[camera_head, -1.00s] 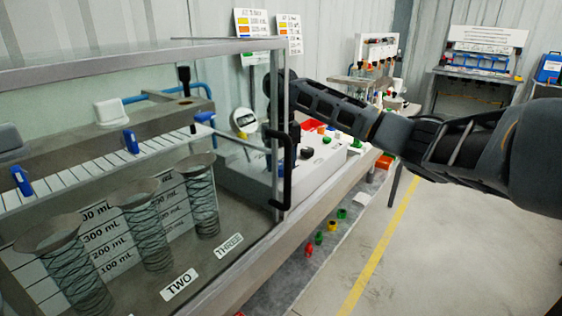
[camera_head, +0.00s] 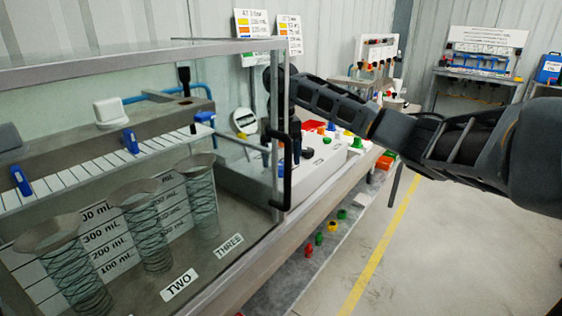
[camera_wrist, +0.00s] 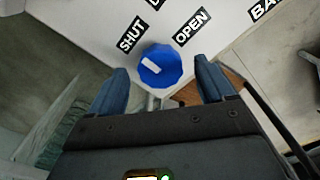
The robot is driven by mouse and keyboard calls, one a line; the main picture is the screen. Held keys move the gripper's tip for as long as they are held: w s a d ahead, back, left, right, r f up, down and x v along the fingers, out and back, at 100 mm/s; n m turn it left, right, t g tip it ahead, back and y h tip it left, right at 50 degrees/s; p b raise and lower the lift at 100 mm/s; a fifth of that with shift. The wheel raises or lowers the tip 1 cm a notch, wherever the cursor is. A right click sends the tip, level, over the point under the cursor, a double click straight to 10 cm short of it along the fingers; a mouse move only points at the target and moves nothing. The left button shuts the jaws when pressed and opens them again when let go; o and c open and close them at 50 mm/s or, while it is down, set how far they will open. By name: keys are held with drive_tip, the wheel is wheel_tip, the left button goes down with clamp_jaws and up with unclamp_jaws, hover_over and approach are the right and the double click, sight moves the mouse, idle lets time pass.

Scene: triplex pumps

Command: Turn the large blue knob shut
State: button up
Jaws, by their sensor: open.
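The large blue knob (camera_wrist: 160,66) shows in the wrist view, a faceted blue disc with a white bar mark. The labels SHUT (camera_wrist: 131,34) and OPEN (camera_wrist: 191,27) stand on the white panel on either side of it. In the head view, my gripper (camera_head: 285,141) hangs over the white control box (camera_head: 325,163), partly behind the glass case's edge, and the large knob cannot be made out.
A glass-fronted case (camera_head: 130,53) with a black handle (camera_head: 287,170) stands close on the left, holding several funnel-topped cylinders. Small coloured knobs sit on the control box, and several coloured pieces lie on a lower shelf (camera_head: 325,246). The floor at right (camera_head: 450,255) is clear.

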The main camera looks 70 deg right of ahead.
wheel_tip(320, 180, up, 6)
drive_tip(key=shift+r+b, duration=0.2)
drive_tip(key=shift+b, duration=0.1)
idle(0.6)
